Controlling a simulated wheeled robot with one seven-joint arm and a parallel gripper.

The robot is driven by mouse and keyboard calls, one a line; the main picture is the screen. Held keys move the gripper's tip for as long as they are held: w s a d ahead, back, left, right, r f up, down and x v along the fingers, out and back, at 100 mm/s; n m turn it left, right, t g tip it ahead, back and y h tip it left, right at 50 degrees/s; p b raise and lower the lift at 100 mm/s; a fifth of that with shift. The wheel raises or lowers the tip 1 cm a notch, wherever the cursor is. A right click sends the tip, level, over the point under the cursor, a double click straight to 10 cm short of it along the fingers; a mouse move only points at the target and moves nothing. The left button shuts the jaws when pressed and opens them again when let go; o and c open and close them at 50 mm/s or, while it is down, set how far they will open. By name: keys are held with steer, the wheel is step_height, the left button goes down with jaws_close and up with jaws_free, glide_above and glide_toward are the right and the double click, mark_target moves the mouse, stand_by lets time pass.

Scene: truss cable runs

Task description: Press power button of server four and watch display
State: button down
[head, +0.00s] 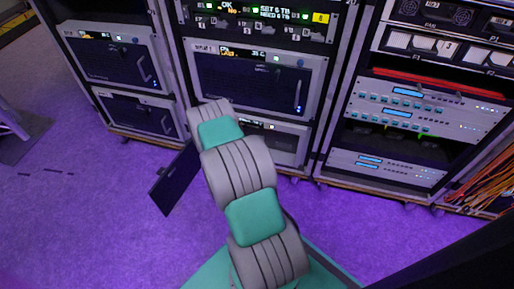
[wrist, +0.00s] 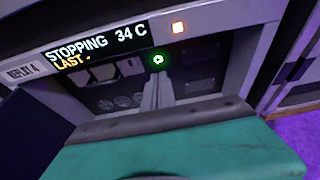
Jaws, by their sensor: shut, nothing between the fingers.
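The server labelled "REPLAY 4" (wrist: 22,72) fills the wrist view. Its display (wrist: 98,45) reads "STOPPING 34 C" with "LAST -" below. In the head view this server (head: 280,142) is the bottom unit of the middle rack, partly hidden by my arm, which also hides my gripper.
A dark open flap (head: 176,180) hangs out left of my arm. Other servers stand left (head: 140,113) and above (head: 250,80). The right rack (head: 425,110) holds several units, with orange cables (head: 490,180) beside it. Purple floor (head: 90,220) is free at left.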

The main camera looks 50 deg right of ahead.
steer(key=p+v, duration=0.1)
steer(key=v, duration=0.5)
steer(key=shift+s+a, duration=0.2)
steer(key=shift+a, duration=0.15)
